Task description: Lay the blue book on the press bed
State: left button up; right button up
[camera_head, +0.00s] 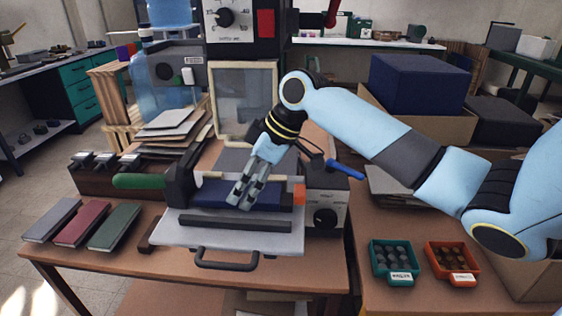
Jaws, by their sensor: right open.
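The dark blue book (215,193) lies flat in the press at the middle of the table. It rests toward the back of the grey press bed (200,236), behind a dark bar (235,223). My right gripper (242,199) comes down from above, with its open fingers over the middle of the book and hiding part of it. I cannot tell whether the fingertips touch the cover. My left gripper is not in view.
Grey, maroon (83,222) and green (114,227) books lie at the table's left. A green roller (138,181) is behind them. A control box (325,205) stands right of the bed. Two small bins, teal (393,262) and orange (452,263), sit on the right table.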

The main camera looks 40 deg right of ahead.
aim_at(302, 192)
jog(key=s+d, duration=0.2)
jog(key=s, duration=0.1)
jog(key=s+d+r, duration=0.1)
jog(key=s+d, duration=0.5)
jog(key=s, duration=0.1)
jog(key=shift+r, duration=0.15)
